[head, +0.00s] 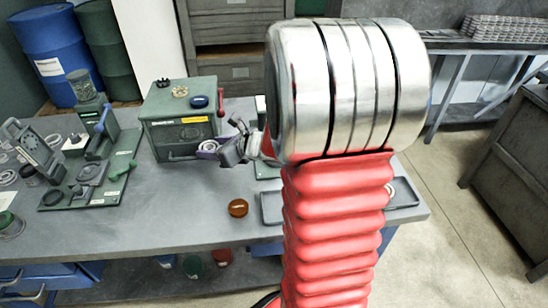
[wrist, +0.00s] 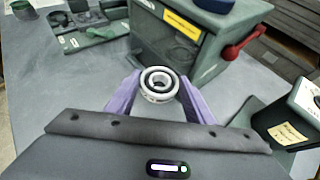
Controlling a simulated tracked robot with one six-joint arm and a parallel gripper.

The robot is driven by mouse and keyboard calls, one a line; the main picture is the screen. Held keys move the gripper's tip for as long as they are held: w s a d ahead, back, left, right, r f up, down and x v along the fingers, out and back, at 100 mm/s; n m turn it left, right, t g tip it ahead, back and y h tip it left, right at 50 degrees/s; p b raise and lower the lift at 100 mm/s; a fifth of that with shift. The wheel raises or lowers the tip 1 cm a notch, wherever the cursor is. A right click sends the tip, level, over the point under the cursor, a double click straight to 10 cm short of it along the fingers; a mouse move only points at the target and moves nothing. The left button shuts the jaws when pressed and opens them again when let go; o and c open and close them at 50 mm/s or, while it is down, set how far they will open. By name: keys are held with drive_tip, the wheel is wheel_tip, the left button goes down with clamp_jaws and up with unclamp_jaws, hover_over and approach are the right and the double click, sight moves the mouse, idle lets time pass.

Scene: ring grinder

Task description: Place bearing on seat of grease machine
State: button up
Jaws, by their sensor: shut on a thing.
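My gripper (head: 226,150) is near the right front corner of the green grease machine (head: 182,132) in the head view. In the wrist view, my gripper's purple fingers (wrist: 158,93) are shut on a small silver bearing (wrist: 159,84). The bearing's open ring faces the camera. It appears in front of the green machine (wrist: 185,45), above the grey table. On the machine's top are a brass-coloured round part (head: 180,91), which may be the seat, and a dark blue cap (head: 199,101).
A red lever (head: 221,102) sticks out at the machine's right side. A green board with tools (head: 90,180) lies to the left. An amber dish (head: 238,208) and a grey tray (head: 272,208) sit near the table's front. Bare table lies between.

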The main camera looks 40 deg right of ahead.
drive_tip(key=s+d+r+m+h, duration=0.1)
drive_tip(key=s+d+r, duration=0.1)
drive_tip(key=s+d, duration=0.3)
drive_tip(key=s+d+r+m+h, duration=0.1)
drive_tip(key=s+d, duration=0.4)
drive_tip(key=d, duration=0.7)
drive_tip(key=shift+d+r+m+h, duration=0.15)
drive_tip(key=shift+r+m+h, duration=0.2)
drive_tip(key=shift+r, duration=0.5)
drive_tip(key=shift+f, duration=3.15)
drive_tip(key=shift+f, duration=1.95)
drive_tip(key=shift+c, duration=1.2)
